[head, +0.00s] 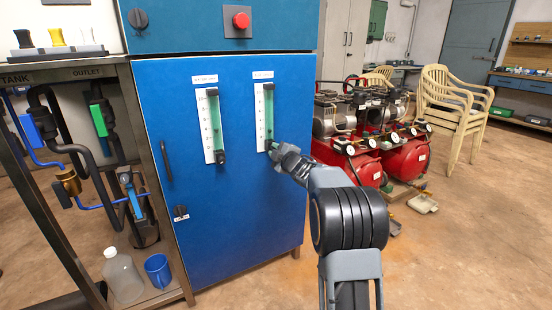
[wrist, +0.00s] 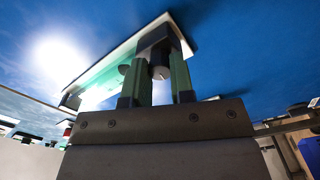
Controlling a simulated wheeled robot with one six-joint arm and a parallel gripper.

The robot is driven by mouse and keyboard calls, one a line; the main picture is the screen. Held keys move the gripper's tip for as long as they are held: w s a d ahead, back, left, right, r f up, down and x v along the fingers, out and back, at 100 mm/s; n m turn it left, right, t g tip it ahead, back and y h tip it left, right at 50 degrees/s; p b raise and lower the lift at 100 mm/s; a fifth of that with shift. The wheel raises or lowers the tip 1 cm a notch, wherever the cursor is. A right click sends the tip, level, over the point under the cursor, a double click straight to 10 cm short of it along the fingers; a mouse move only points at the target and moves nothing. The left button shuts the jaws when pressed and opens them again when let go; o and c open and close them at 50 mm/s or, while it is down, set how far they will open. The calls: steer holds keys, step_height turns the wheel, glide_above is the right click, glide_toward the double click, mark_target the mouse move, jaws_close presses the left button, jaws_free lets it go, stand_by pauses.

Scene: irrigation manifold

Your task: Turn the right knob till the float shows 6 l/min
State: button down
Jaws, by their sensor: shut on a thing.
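The right flowmeter (head: 260,118) is a white scale plate with a green tube on the blue cabinet door. Its scale is too small to read, and I cannot make out the float's height in the head view. My gripper (head: 274,148) is at the foot of this flowmeter and hides its knob there. In the wrist view, the two green-sided fingers of my gripper (wrist: 158,88) stand either side of the dark round right knob (wrist: 160,66), shut on it. The flowmeter's plate (wrist: 105,62) runs away to the lower left, with strong glare beside it.
The left flowmeter (head: 209,125), with its black knob (head: 220,157), is close by on the same door. A red button (head: 241,20) is above. Red compressors (head: 345,160) stand to the right. A bottle (head: 122,275) and blue mug (head: 158,270) stand at lower left.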

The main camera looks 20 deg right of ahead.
steer(key=shift+n+b, duration=2.45)
steer(key=shift+n, duration=5.75)
steer(key=c, duration=1)
jaws_free()
steer(key=s, duration=0.4)
steer(key=s+d+p, duration=0.1)
steer(key=s, duration=0.4)
steer(key=s+p, duration=0.1)
steer(key=s, duration=0.3)
steer(key=shift+s+d, duration=0.3)
steer(key=shift+s, duration=0.05)
